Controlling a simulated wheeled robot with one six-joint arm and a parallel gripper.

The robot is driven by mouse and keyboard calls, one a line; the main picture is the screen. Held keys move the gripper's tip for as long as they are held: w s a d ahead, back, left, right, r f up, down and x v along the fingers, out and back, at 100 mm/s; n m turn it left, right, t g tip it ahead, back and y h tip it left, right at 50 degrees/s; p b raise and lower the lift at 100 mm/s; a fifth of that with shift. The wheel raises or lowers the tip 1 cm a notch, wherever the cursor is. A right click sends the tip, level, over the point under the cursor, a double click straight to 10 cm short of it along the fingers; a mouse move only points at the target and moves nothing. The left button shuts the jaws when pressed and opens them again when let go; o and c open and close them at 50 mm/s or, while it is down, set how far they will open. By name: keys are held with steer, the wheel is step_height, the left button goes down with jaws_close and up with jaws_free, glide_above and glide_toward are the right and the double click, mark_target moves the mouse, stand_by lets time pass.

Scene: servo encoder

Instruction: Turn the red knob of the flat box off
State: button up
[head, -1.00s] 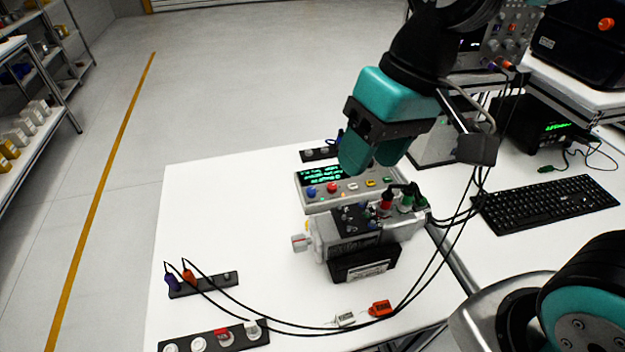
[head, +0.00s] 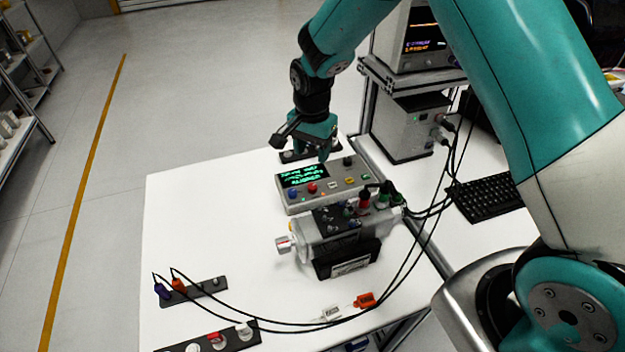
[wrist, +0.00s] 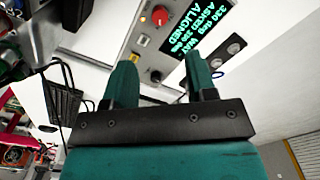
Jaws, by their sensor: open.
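The flat grey box (head: 297,207) lies on the white table, with a green-lit display (head: 303,176) on its top. Its red knob (head: 312,187) sits in front of the display, beside a blue knob (head: 293,194). In the wrist view the red knob (wrist: 160,16) is at the top, beyond the fingertips. My gripper (head: 322,157) is over the back edge of the box, apart from the red knob. In the wrist view its fingers (wrist: 160,72) are spread and empty, with a small dark knob (wrist: 156,76) of the box showing between them. The knob's pointer setting is too small to tell.
A grey motor unit (head: 310,232) with red and green plugs stands just in front of the box. Black cables run across the table's right and front. Dark strips with plugs (head: 200,290) lie at the front left. The left table area is clear.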

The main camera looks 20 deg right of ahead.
mark_target(312, 186)
step_height(312, 186, down, 11)
steer(key=p, duration=0.2)
steer(key=shift+f+p, duration=0.2)
steer(key=shift+p, duration=0.15)
steer(key=c, duration=0.9)
